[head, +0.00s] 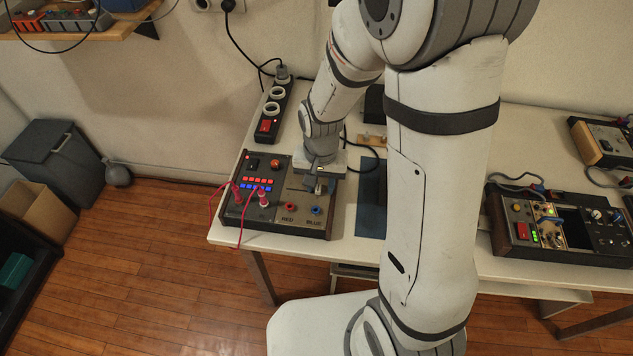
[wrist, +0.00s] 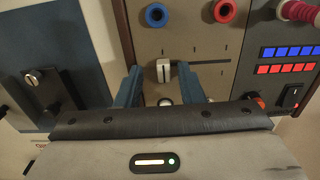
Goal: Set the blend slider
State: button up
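The control box (head: 262,215) stands on the white table with wooden side cheeks and a grey and dark panel. In the wrist view, the pale slider cap (wrist: 163,71) sits on a short horizontal slot with tick marks on the panel (wrist: 190,42). My gripper (wrist: 159,69) is open, with one blue finger on each side of the cap and a visible gap to both. A round white part below the cap is partly hidden by my gripper.
A blue socket (wrist: 155,15) and a red socket (wrist: 225,12) lie beyond the slider. Pink leads (head: 241,225) are plugged in at the box's left. A rocker switch (wrist: 291,95) and red and blue lamp rows are close by. A power strip (head: 270,115) stands behind.

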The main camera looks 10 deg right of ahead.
notch_tip(320, 180, up, 8)
jog(key=shift+f+p, duration=0.1)
jog(key=shift+p, duration=0.25)
dwell(0.5)
notch_tip(320, 180, up, 8)
jog(key=f+n+t+p, duration=0.1)
send_over(320, 187)
jog(key=s+d, duration=0.4)
jog(key=s, duration=0.1)
jog(key=s+d+r+n+t+p, duration=0.1)
jog(key=s+d+r+n, duration=0.1)
jog(key=s+d+r, duration=0.2)
jog(key=shift+s+r+t, duration=0.3)
jog(key=shift+s+r, duration=0.5)
jog(key=shift+s, duration=0.4)
